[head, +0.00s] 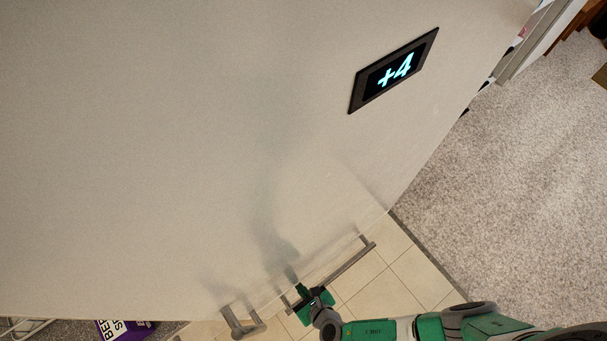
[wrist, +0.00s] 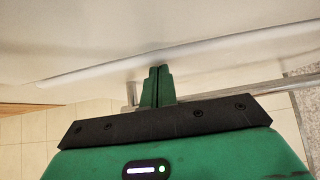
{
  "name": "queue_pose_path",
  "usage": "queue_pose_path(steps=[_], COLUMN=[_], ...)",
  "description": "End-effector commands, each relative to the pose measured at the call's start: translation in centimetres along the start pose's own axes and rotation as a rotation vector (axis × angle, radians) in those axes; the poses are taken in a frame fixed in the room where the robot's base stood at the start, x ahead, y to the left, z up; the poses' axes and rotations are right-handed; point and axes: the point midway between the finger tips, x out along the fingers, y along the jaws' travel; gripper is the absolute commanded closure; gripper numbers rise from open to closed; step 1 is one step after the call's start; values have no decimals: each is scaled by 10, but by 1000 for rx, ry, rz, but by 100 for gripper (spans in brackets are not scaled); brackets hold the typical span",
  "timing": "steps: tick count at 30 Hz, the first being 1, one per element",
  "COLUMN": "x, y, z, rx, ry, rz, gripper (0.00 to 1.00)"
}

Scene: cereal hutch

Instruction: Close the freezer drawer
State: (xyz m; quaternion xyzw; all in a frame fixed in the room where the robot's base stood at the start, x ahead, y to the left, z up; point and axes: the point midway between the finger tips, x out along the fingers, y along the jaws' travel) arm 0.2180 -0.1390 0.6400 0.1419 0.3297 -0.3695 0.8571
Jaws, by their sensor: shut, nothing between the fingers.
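The large pale grey appliance front (head: 190,130) with a lit "+4" display (head: 395,70) fills most of the head view. A long grey bar handle (head: 350,262) runs along its low edge. The freezer drawer cannot be clearly told apart from the rest of the front, and how far out it stands is unclear. My gripper (head: 301,289) is low at the front, beside the bar handle. In the wrist view my green fingers (wrist: 156,85) are together and empty, pointing at the pale panel (wrist: 110,40). A metal bar (wrist: 240,88) passes near them; contact is unclear.
A second, shorter grey handle (head: 243,322) sticks out to the left of my gripper. A purple box (head: 125,329) is at the bottom left. Beige floor tiles (head: 392,290) lie below, and grey carpet (head: 510,170) is open on the right.

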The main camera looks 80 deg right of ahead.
Motion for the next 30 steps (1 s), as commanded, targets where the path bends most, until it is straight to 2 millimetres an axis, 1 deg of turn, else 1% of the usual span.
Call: queue_pose_path(steps=[2, 5, 6, 7, 9, 12, 15, 18, 21, 30], x=[-9, -28, -40, -52, -72, -96, -114, -126, -131, -131], y=[0, 0, -1, -1, -1, -1, 0, 0, 0, 0], z=[-7, -25, -28, -25, -25, -26, -27, -28, -29, -29], rx=[-1, -2, -2, 0, 0, 1, 1, 1, 0, 0], ry=[2, 5, 5, 5, 4, 5, 6, 5, 5, 5], rz=[1, 0, 1, 2, 2, 1, 1, 1, 0, 0], gripper=[100, 100, 100, 100, 100, 100, 100, 100, 100, 100])
